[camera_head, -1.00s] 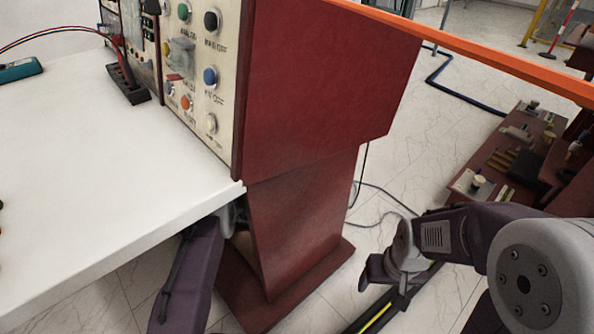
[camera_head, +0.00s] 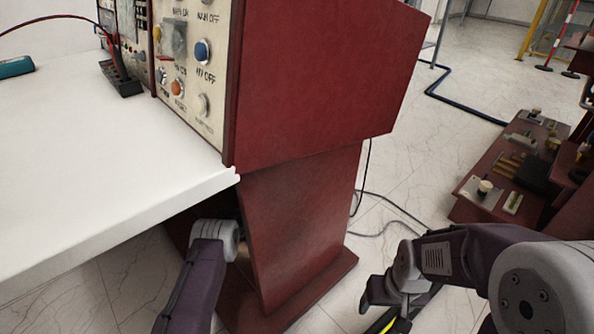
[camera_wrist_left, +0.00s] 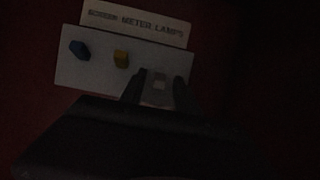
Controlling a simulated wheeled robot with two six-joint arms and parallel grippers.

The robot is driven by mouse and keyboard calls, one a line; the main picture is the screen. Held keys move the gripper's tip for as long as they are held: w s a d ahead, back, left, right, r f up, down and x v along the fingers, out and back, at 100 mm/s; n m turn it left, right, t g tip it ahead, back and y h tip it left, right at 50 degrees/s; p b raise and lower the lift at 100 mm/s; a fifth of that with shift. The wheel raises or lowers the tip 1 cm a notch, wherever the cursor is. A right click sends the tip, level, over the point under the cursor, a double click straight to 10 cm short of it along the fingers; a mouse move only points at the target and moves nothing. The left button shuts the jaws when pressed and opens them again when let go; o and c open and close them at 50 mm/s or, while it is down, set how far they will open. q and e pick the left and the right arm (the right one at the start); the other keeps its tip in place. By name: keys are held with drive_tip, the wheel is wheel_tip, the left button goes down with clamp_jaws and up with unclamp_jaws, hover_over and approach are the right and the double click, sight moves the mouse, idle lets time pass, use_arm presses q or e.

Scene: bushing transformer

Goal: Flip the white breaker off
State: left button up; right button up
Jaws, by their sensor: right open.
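The white breaker (camera_wrist_left: 160,83) is on a small pale panel (camera_wrist_left: 95,72) in the dark left wrist view. It is the rightmost of three switches, beside a yellow breaker (camera_wrist_left: 121,58) and a blue breaker (camera_wrist_left: 79,49). My left gripper (camera_wrist_left: 160,92) has its dark fingers apart, one on each side of the white breaker; contact cannot be told. In the head view the left gripper is hidden, its arm reaching under the table edge. My right gripper (camera_head: 385,306) is open and empty over the floor at lower right.
A label plate (camera_wrist_left: 135,22) reads SCREEN METER LAMPS above the switches. A red console (camera_head: 310,85) with a button panel (camera_head: 190,75) stands beside the white table (camera_head: 90,170). A red bench (camera_head: 500,180) with small parts is at right.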

use_arm(q)
drive_tip(key=p+v, duration=0.5)
drive_tip(key=v, duration=0.4)
drive_tip(key=shift+f, duration=0.15)
